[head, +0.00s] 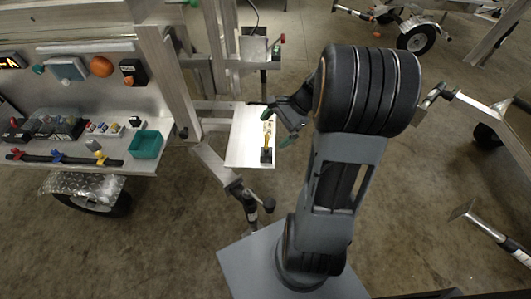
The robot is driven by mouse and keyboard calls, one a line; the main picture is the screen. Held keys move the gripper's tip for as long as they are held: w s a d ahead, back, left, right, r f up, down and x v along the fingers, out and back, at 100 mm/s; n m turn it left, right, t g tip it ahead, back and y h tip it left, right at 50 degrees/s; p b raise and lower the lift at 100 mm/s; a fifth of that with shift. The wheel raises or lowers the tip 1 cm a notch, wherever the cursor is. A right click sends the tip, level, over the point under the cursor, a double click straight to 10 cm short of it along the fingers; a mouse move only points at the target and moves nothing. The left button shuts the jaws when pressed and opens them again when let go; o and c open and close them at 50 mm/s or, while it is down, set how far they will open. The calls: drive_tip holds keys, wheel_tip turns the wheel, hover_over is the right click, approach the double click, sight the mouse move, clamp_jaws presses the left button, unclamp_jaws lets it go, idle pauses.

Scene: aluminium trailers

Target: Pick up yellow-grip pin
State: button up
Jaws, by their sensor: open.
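A small thin item with a yellow part, which looks like the yellow-grip pin (267,138), lies on a white plate (240,151) left of my arm. A dark piece sits at its near end, and it is too small to tell whether the two are joined. My gripper (276,128) is open, with its green-tipped fingers at the right edge of the plate, pointing left. The pin shows close to the fingertips and partly between them in the picture. I cannot tell the height gap, and no contact is clear.
A trailer bench (70,166) on the left carries coloured parts, a teal bin (146,145) and a dark strip with coloured clips (64,158). An upright metal post (169,75) stands just left of the plate. Other trailers stand at right, with open concrete floor between.

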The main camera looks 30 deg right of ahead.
sight(266, 150)
drive_tip(key=w+d+f+m+t+y+b, duration=0.2)
drive_tip(key=d+f+m+t+y+b, duration=0.15)
drive_tip(key=d+f+m, duration=0.5)
drive_tip(key=shift+n+t+h, duration=0.25)
drive_tip(key=shift+t, duration=0.3)
drive_tip(key=shift+d+f+b+x, duration=0.15)
drive_tip(key=shift+b+x, duration=0.25)
drive_tip(key=shift+x, duration=1.8)
drive_tip(key=shift+d+f+b+x, duration=0.15)
drive_tip(key=shift+b+x, duration=0.3)
drive_tip(key=shift+x, duration=1.75)
drive_tip(key=shift+d+f+b+x, duration=0.1)
drive_tip(key=shift+f+b+x, duration=0.25)
drive_tip(key=shift+x, duration=1.9)
drive_tip(key=shift+r, duration=0.2)
drive_tip(key=shift+c, duration=0.2)
drive_tip(key=c, duration=0.7)
